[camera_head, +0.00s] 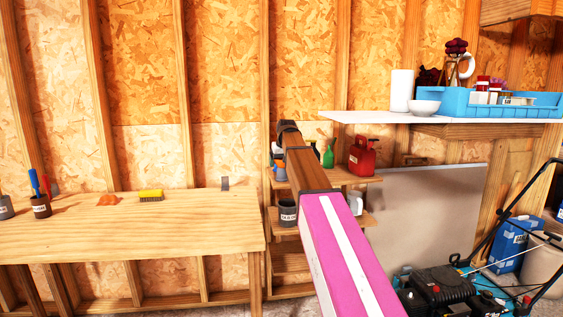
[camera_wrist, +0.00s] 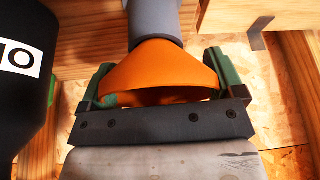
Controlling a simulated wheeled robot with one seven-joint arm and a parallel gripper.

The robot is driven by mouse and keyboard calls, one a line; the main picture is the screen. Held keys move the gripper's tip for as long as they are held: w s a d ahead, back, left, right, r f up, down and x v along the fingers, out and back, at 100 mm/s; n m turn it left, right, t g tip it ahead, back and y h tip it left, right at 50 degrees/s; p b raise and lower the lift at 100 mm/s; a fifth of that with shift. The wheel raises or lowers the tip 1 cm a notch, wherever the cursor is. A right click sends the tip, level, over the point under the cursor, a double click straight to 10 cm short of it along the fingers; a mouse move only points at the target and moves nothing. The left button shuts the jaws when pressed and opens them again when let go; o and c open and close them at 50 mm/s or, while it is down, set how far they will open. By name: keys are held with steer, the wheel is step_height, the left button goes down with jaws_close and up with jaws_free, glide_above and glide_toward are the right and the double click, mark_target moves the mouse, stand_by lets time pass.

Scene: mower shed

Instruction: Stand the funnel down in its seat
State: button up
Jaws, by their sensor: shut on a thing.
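The orange funnel (camera_wrist: 160,68) is between the two green-tipped fingers of my gripper (camera_wrist: 162,78) in the wrist view. My gripper is shut on it, with the wide rim toward the wrist. The narrow end points away and meets a grey cylinder (camera_wrist: 154,20). I cannot tell whether this cylinder is the seat or the funnel's own stem. In the head view my arm hides the funnel, and the gripper is not clear there.
A black labelled container (camera_wrist: 18,60) stands close on the left in the wrist view. In the head view, small shelves hold a red can (camera_head: 363,158), a green bottle (camera_head: 328,156) and a grey labelled pot (camera_head: 288,213). A workbench (camera_head: 190,220) is left; a mower (camera_head: 450,290) is right.

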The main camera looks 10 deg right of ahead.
steer(key=o, duration=0.7)
steer(key=shift+f, duration=0.1)
steer(key=shift+c, duration=0.2)
steer(key=v, duration=1.1)
steer(key=shift+f, duration=0.1)
